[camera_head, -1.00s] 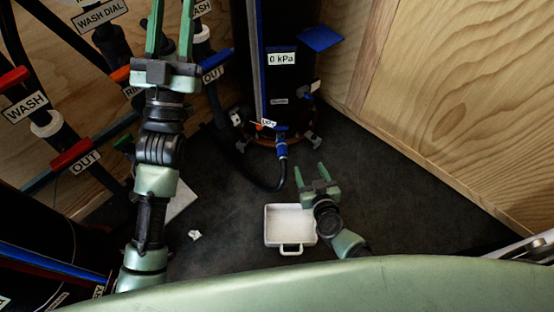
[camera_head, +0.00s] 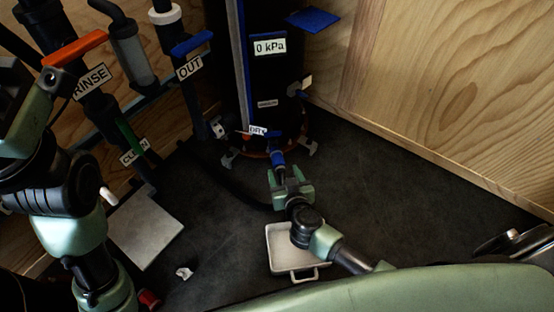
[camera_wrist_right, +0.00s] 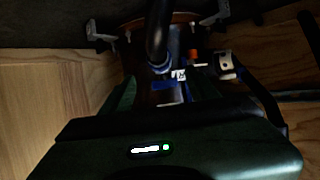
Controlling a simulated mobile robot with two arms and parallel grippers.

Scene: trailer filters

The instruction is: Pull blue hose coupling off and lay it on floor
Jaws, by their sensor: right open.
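The blue hose coupling (camera_head: 277,158) sits at the lower front of the black filter tank (camera_head: 268,80), just below the DRY label (camera_head: 258,132). My right gripper (camera_head: 284,176) is open, its fingers pointing up toward the coupling and close to it. Whether the fingers straddle the coupling is hard to tell. The black hose (camera_head: 245,195) runs from behind the gripper to the left. In the dark right wrist view the hose (camera_wrist_right: 157,35) rises between the jaws. My left arm is at the left edge; its gripper is outside the frame.
A white tray (camera_head: 279,240) lies on the dark floor (camera_head: 400,200) below my right gripper. A grey sheet (camera_head: 146,228) and a crumpled white scrap (camera_head: 184,272) lie to the left. Labelled pipes (camera_head: 130,60) stand at the left.

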